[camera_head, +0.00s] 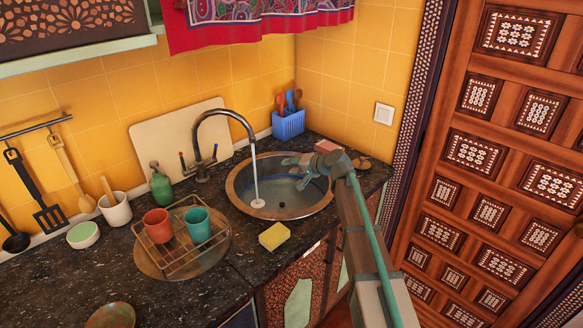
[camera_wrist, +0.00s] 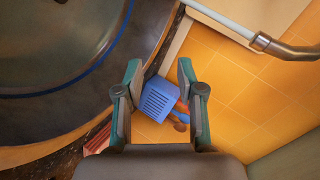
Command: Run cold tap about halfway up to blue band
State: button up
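The curved metal tap (camera_head: 222,114) stands behind the round sink (camera_head: 235,195), with a small handle on each side of its base. A pale stream of water (camera_head: 255,180) falls from its spout into the left side of the basin. The spout end (camera_wrist: 262,42) and stream (camera_wrist: 222,20) also show in the wrist view. A blue band (camera_wrist: 88,74) curves around the basin's inner wall there. I cannot tell the water level. My gripper (camera_head: 295,172) is over the sink's right part, apart from the tap. In the wrist view my gripper (camera_wrist: 160,75) is open and empty.
A blue utensil holder (camera_head: 288,124) stands in the back corner, also in the wrist view (camera_wrist: 158,98). A yellow sponge (camera_head: 274,236) lies in front of the sink. A rack (camera_head: 170,262) with red and teal cups and a green bottle (camera_head: 161,188) stand left.

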jog(key=shift+s+d+r+n, duration=0.1)
jog(key=shift+d+n, duration=0.2)
jog(key=shift+d, duration=0.15)
